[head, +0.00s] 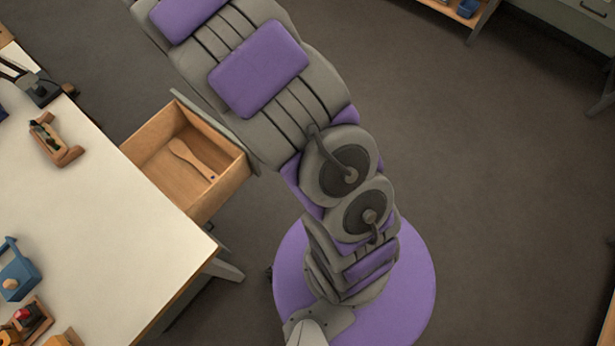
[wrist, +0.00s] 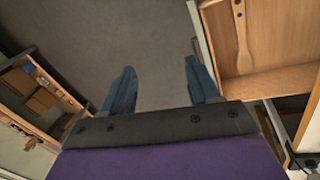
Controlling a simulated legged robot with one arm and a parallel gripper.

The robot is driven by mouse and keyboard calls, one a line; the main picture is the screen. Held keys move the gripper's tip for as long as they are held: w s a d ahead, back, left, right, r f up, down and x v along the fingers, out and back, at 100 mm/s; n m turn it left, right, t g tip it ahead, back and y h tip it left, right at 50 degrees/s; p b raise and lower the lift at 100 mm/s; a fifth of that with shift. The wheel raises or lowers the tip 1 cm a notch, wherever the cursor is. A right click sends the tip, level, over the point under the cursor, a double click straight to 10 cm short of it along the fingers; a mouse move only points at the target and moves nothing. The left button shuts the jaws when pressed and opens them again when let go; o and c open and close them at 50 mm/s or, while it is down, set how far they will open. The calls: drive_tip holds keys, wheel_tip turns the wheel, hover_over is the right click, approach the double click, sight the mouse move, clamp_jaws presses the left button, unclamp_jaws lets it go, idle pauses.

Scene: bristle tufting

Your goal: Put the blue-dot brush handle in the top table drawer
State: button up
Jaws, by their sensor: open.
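The brush handle (head: 191,158) lies flat inside the open table drawer (head: 221,187). It is a pale wooden paddle shape with a small blue dot at its narrow end. In the wrist view part of the handle (wrist: 241,35) shows in the drawer (wrist: 272,88) at the upper right. My gripper (wrist: 158,82) is open and empty, its two blue fingers over bare floor beside the drawer's front panel. The fingers are apart from the handle. In the head view my gripper is out of frame and my arm passes just right of the drawer front.
The white table (head: 120,230) is at the left, with a wooden holder (head: 55,140), a blue box-like item (head: 17,272) and other small items on it. A shelf (wrist: 40,92) stands at the left in the wrist view. The dark floor (head: 480,170) at the right is clear.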

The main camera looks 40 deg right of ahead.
drive_tip(key=s+d+r+m+g+y, duration=0.1)
drive_tip(key=s+r, duration=0.4)
drive_tip(key=s, duration=0.4)
drive_tip(key=s+r, duration=0.6)
drive_tip(key=s, duration=0.3)
drive_tip(key=s+a, duration=0.1)
drive_tip(key=s, duration=0.8)
drive_tip(key=s+a+r+g+y, duration=0.1)
drive_tip(key=s+a, duration=0.1)
drive_tip(key=s, duration=0.8)
drive_tip(key=shift+a+r+n+y, duration=0.15)
drive_tip(key=shift+r+n+y, duration=0.15)
drive_tip(key=shift+n, duration=0.1)
